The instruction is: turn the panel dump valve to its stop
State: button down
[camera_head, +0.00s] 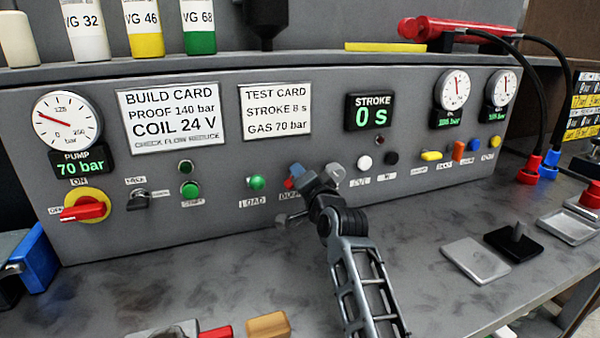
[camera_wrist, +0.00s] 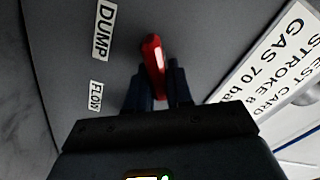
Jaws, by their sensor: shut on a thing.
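The dump valve's red handle (camera_wrist: 153,55) stands out from the grey panel near the DUMP label (camera_wrist: 104,30) in the wrist view. My gripper (camera_wrist: 158,82) is shut on this handle, with one dark finger on each side and the rounded red end showing beyond them. In the head view my gripper (camera_head: 312,188) is at the panel over the DUMP position, and only a small red bit of the handle (camera_head: 289,184) shows beside it. The rest of the valve and most of its label are hidden there. How far the handle is turned cannot be told.
The green LOAD button (camera_head: 257,183) is close on the left, and white (camera_head: 364,162) and black (camera_head: 391,158) knobs are close on the right. The pump gauge (camera_head: 66,121) has a 70 bar display below it. The bench in front is mostly clear.

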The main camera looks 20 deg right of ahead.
jog(key=m+p, duration=0.1)
jog(key=m, duration=0.3)
jog(key=shift+d+f+p, duration=0.1)
jog(key=shift+f+p, duration=0.1)
jog(key=shift+p, duration=0.2)
jog(key=shift+d+f+m+p, duration=0.15)
jog(key=shift+m+p, duration=0.3)
jog(key=shift+m, duration=0.75)
jog(key=shift+f, duration=0.15)
jog(key=c, duration=1.1)
grip_release()
jog(key=s, duration=0.7)
jog(key=shift+s, duration=0.4)
